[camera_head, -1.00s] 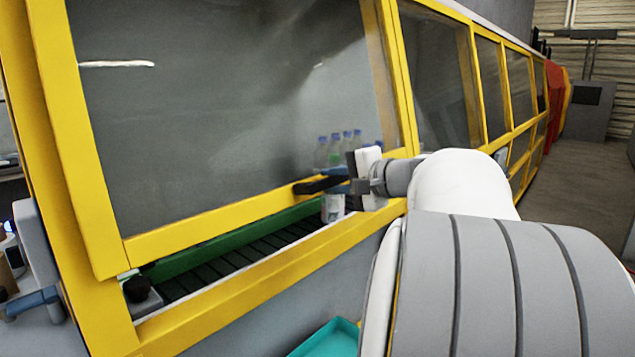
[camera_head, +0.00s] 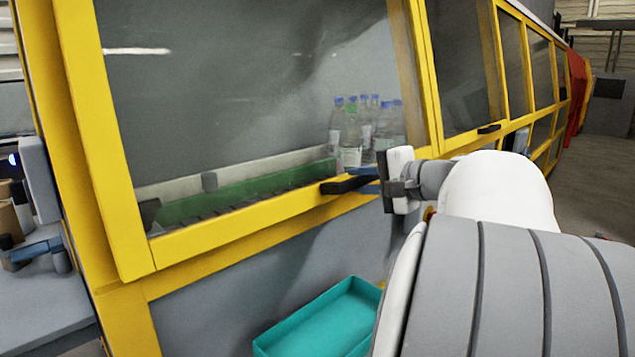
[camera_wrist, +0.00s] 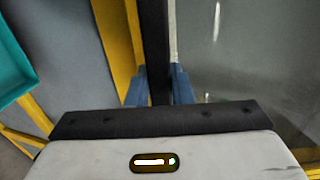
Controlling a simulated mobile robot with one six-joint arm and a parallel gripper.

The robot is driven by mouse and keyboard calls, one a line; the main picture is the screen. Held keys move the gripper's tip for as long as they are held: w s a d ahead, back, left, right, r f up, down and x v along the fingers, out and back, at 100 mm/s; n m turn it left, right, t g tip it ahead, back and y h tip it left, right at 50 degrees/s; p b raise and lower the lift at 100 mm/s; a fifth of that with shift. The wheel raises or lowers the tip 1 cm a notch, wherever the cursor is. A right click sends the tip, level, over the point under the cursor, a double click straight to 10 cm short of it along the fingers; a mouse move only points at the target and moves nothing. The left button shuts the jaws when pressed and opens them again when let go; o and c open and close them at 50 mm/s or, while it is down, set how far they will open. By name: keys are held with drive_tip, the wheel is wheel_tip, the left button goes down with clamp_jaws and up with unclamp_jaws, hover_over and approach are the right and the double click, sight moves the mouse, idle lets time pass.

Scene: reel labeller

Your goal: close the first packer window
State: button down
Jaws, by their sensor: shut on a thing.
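The first packer window is a large clear pane in a yellow frame (camera_head: 215,222) on the left in the head view. Its lower bar sits just above the yellow sill of the machine, with little or no gap showing. A black handle (camera_head: 346,185) sticks out from the lower bar near its right end. My gripper (camera_head: 366,181) is at this handle, its blue fingers on it. In the wrist view the black handle (camera_wrist: 155,45) runs between the two blue fingers (camera_wrist: 158,85), which are shut on it.
Behind the pane, several clear bottles (camera_head: 365,130) with blue caps stand at the end of a green-sided conveyor (camera_head: 245,195). A teal tray (camera_head: 325,325) is below the window. A side table (camera_head: 45,290) stands at the left. More yellow-framed windows (camera_head: 460,60) continue right.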

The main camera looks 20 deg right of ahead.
drive_tip(key=shift+d+f, duration=0.2)
drive_tip(key=shift+f, duration=0.25)
drive_tip(key=c, duration=1.5)
unclamp_jaws()
drive_tip(key=shift+s+d, duration=0.1)
drive_tip(key=shift+s, duration=0.05)
drive_tip(key=shift+c, duration=0.2)
drive_tip(key=shift+o, duration=1.3)
drive_tip(key=shift+r, duration=0.15)
drive_tip(key=p+v, duration=0.1)
drive_tip(key=v, duration=0.6)
drive_tip(key=shift+s, duration=0.3)
drive_tip(key=shift+s, duration=0.1)
